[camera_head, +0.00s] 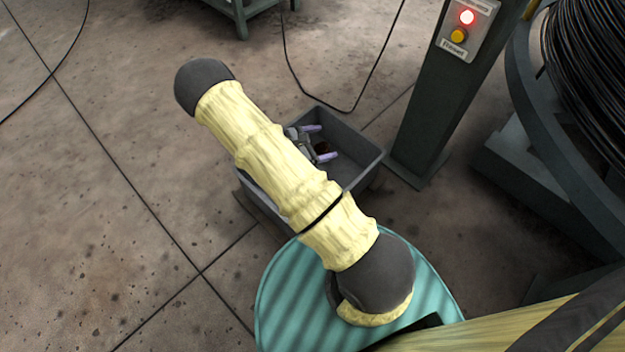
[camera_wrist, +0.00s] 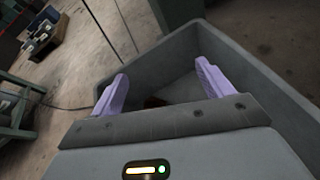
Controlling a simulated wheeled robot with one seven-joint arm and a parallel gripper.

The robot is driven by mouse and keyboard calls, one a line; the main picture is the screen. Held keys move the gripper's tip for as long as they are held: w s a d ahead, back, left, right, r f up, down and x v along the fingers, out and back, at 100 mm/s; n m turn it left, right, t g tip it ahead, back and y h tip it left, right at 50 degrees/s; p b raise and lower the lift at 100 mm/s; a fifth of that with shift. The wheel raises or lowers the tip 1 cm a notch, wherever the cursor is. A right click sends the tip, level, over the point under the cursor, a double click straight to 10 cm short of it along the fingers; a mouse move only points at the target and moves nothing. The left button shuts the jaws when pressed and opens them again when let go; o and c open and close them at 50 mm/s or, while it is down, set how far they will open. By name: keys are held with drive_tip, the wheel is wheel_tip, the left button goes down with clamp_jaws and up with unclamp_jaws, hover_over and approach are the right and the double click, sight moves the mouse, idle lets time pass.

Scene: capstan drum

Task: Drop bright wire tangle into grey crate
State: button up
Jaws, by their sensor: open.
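The grey crate (camera_head: 352,133) stands on the floor left of the green post, partly hidden by my arm. Its walls also surround the fingers in the wrist view (camera_wrist: 245,75). My gripper (camera_head: 326,143) is over the crate's opening, with its two lilac fingers (camera_wrist: 162,70) spread apart. A small brown patch (camera_wrist: 154,101) shows low in the crate between the fingers, mostly hidden by the gripper. It also shows as a dark reddish-brown spot in the head view (camera_head: 322,149). I cannot tell whether this is the wire tangle. No other tangle is visible.
The green post (camera_head: 440,95), with a lit red lamp and yellow button, stands close right of the crate. A large drum of black cable (camera_head: 595,60) is at the right. Black cable (camera_head: 340,108) lies on the floor behind the crate. The floor at left is mostly clear.

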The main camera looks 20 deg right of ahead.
drive_tip(key=p+v, duration=0.6)
drive_tip(key=v, duration=1.1)
drive_tip(key=shift+p, duration=0.4)
drive_tip(key=shift+w+a, duration=0.1)
drive_tip(key=s+d+r+m+y+p, duration=0.1)
drive_tip(key=s+r+m+y+p, duration=0.25)
drive_tip(key=r+m, duration=0.45)
drive_tip(key=s+d+r+m+y+p, duration=0.2)
drive_tip(key=s+r+m+y, duration=0.25)
drive_tip(key=r, duration=0.85)
drive_tip(key=s+d+r+m+y+p, duration=0.15)
drive_tip(key=s+r+m+y, duration=0.3)
drive_tip(key=r, duration=0.55)
drive_tip(key=w+d+p+v, duration=0.1)
drive_tip(key=w+p+v, duration=0.2)
drive_tip(key=p+v, duration=1.5)
drive_tip(key=w+d+r+p+v, duration=0.1)
drive_tip(key=w+p+v, duration=0.3)
drive_tip(key=p+v, duration=1.5)
drive_tip(key=shift+w+d+r+m+y+p, duration=0.3)
drive_tip(key=shift+w+d+r+y+p, duration=0.15)
drive_tip(key=shift+p, duration=0.4)
drive_tip(key=shift+f, duration=0.1)
